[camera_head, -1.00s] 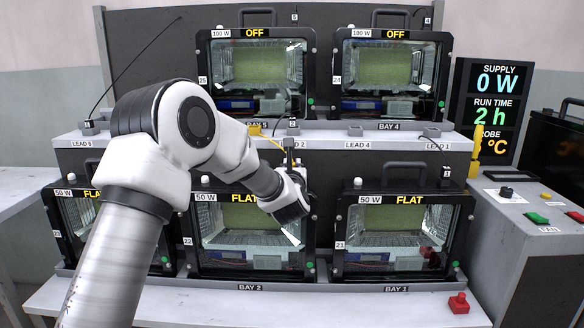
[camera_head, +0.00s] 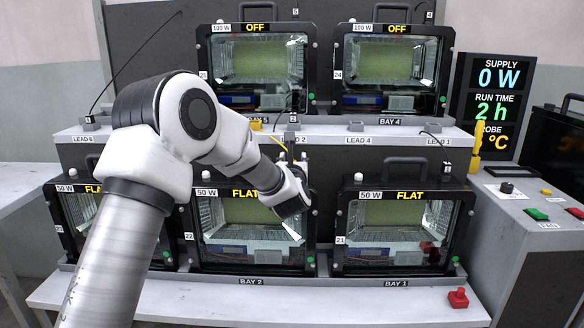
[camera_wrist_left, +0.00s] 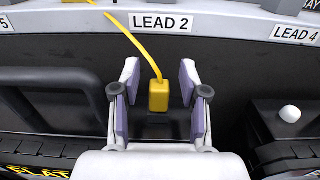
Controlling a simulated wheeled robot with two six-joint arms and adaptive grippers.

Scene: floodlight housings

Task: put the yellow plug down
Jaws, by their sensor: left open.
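The yellow plug (camera_wrist_left: 158,96) is upright between the two fingers of my left gripper (camera_wrist_left: 160,98) in the left wrist view. The fingers are apart, with a gap on each side of the plug. Its yellow cable (camera_wrist_left: 128,36) runs up over the shelf edge beside the LEAD 2 label (camera_wrist_left: 162,22). I cannot tell what the plug's lower end rests on or in. In the head view my left gripper (camera_head: 294,172) is in front of the dark panel, above the Bay 2 floodlight (camera_head: 225,256). The yellow cable (camera_head: 277,141) shows there; the plug is not clear.
The Bay 1 floodlight (camera_head: 400,235) stands to the right on the lower shelf. Two more floodlights, marked OFF, stand on the upper shelf (camera_head: 350,135). A carrying handle (camera_wrist_left: 50,85) is close left of the gripper.

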